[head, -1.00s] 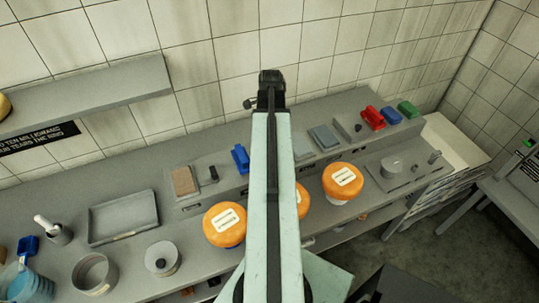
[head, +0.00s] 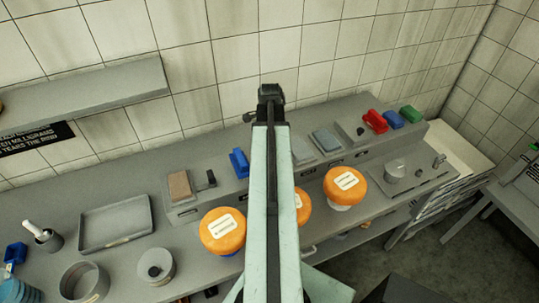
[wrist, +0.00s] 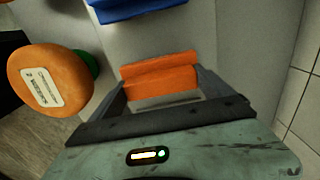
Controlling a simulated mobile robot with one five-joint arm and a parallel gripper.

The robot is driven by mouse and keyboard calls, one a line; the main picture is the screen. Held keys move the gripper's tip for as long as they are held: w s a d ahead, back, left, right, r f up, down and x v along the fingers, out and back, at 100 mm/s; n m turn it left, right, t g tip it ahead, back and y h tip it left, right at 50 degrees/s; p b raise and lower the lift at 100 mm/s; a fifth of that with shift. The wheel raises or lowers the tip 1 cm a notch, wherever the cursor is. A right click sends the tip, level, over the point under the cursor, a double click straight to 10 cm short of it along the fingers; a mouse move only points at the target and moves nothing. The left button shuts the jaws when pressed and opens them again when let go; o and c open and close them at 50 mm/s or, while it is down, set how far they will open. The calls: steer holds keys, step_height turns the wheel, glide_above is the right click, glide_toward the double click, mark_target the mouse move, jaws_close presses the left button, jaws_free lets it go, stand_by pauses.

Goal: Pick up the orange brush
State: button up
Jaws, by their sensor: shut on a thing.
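The orange brush (wrist: 160,76) lies across the space between the two fingers of my gripper (wrist: 163,90) in the wrist view. My gripper is shut on it, with one finger at each end. The lower part of the brush is partly hidden by my gripper. In the head view my raised arm covers the middle of the bench, and the brush does not show there.
A blue brush (head: 239,163) stands left of my arm. Red (head: 375,121), blue (head: 394,119) and green (head: 411,114) brushes stand at the right. A grey tray (head: 85,244) lies left. The tiled wall is behind.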

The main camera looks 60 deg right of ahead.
steer(key=shift+r, duration=0.1)
step_height(320, 180, up, 10)
steer(key=p, duration=1)
